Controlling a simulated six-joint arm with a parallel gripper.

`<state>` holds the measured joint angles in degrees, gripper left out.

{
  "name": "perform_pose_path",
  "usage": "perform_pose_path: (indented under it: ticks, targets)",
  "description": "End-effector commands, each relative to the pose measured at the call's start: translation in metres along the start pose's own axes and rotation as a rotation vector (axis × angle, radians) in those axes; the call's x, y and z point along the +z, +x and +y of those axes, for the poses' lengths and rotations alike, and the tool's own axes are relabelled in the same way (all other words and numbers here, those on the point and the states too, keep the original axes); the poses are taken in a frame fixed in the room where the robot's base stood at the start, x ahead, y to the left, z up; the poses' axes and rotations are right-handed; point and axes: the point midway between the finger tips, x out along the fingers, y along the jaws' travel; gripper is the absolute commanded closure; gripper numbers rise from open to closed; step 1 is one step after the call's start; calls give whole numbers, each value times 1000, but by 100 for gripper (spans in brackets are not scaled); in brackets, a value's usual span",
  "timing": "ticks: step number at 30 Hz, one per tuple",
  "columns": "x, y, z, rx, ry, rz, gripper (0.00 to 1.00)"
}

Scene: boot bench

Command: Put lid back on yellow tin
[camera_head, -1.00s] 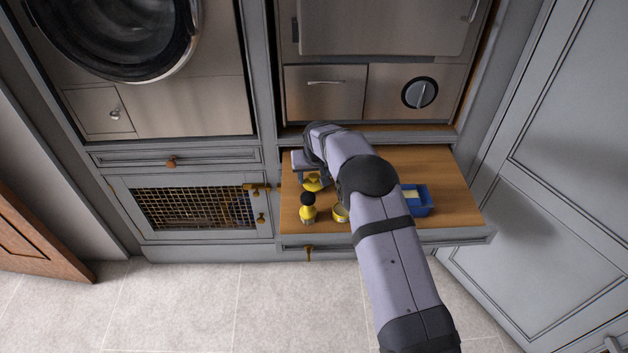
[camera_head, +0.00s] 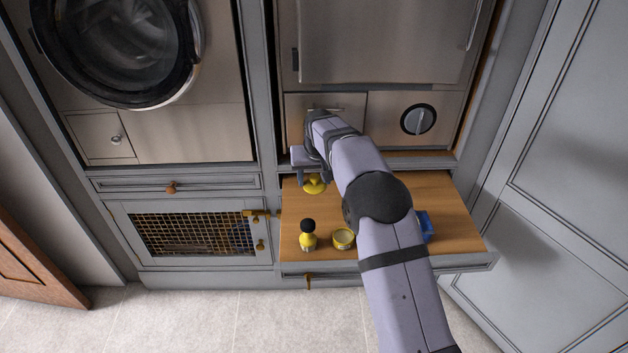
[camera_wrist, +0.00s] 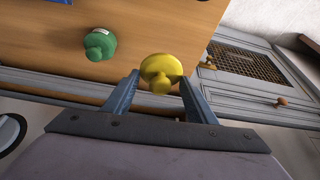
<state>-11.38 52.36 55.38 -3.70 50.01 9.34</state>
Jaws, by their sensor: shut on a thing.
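The yellow lid (camera_head: 313,186), a round disc with a knob, is held in my gripper (camera_head: 307,177) over the back left of the wooden pull-out shelf. In the wrist view the lid (camera_wrist: 160,70) sits between my two fingers (camera_wrist: 159,80), its knob towards the camera. The open yellow tin (camera_head: 343,239) stands upright near the shelf's front edge, in front of and slightly right of the lid. Its pale inside shows from above. My gripper is apart from the tin.
A yellow bottle with a black top (camera_head: 308,238) stands just left of the tin. A blue container (camera_head: 425,226) is partly hidden behind my arm. A green knobbed object (camera_wrist: 100,44) shows in the wrist view. The wooden shelf (camera_head: 450,205) is bare at the right.

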Motion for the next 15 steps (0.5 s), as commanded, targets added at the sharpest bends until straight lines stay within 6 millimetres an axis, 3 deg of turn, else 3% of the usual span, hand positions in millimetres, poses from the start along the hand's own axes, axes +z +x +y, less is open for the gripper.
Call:
perform_pose_path:
  ticks: [8, 15]
  targets:
    - [-25, -51, 9, 5, 14, 2, 69]
    - [-13, -71, 20, 7, 21, -2, 69]
